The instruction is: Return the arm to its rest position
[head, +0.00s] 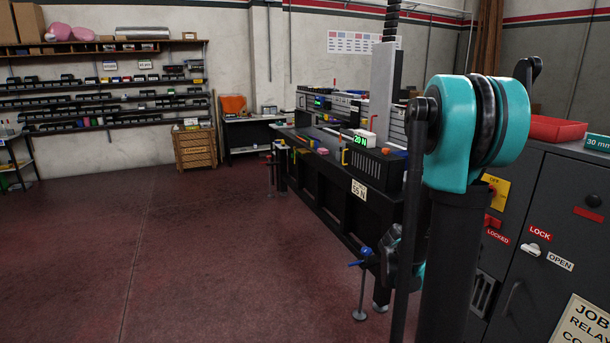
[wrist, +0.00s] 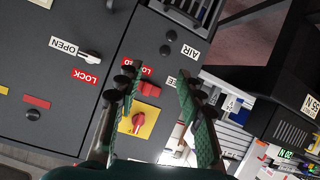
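My gripper (wrist: 157,82) shows in the wrist view with its two dark green fingers spread apart. It is open, with nothing held between the fingers. I cannot tell how far the fingers are from the cabinet. In the head view my teal and black arm stands upright at the right, in front of the cabinet (head: 560,200). The gripper cannot be made out clearly in that view.
The cabinet carries a yellow switch plate (head: 494,190), a LOCK/OPEN switch (head: 531,249) and a red tray (head: 556,128) on top. A long black workbench (head: 335,195) stands left of the arm. The red floor (head: 190,270) at the left is clear.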

